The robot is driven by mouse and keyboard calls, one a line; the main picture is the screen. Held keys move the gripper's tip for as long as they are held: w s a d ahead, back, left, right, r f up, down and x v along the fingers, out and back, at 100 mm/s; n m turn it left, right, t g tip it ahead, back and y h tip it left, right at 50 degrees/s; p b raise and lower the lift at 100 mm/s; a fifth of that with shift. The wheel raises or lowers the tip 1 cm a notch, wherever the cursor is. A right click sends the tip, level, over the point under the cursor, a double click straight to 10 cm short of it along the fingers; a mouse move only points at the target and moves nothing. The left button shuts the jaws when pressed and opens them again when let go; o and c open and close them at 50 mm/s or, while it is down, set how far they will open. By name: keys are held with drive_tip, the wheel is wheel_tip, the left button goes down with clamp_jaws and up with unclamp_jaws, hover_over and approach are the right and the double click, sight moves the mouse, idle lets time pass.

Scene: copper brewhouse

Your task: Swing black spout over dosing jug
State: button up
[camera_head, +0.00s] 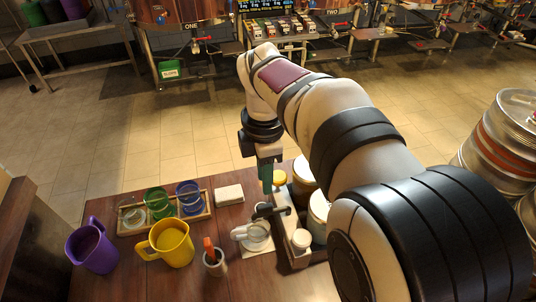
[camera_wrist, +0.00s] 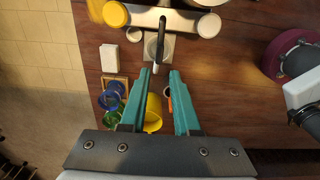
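My gripper (camera_wrist: 159,73) has two teal fingers apart with nothing held. In the head view my gripper (camera_head: 267,181) hangs just above and behind the spout.
A yellow jug (camera_head: 171,244), a purple jug (camera_head: 93,248) and a grey cup with an orange handle (camera_head: 214,262) stand left. Coloured glasses sit in a wooden tray (camera_head: 178,221), beside a white block (camera_head: 229,194).

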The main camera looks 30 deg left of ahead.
wheel_tip(320, 180, up, 6)
drive_tip(key=shift+f, duration=0.25)
drive_tip(key=shift+d, duration=0.1)
drive_tip(key=s+d+m, duration=0.3)
drive_tip(key=d+m, duration=1)
drive_tip(key=d, duration=0.3)
drive_tip(key=s+d+f+m+y, duration=0.1)
drive_tip(key=s+d+f+m, duration=0.2)
drive_tip(key=m, duration=0.7)
drive_tip(key=s+d+f+m, duration=0.4)
drive_tip(key=s+d+m, duration=0.3)
drive_tip(key=s+m, duration=0.2)
drive_tip(key=shift+s+f+m+y, duration=0.2)
drive_tip(key=shift+s+m+y, duration=0.2)
drive_tip(key=shift+s, duration=0.4)
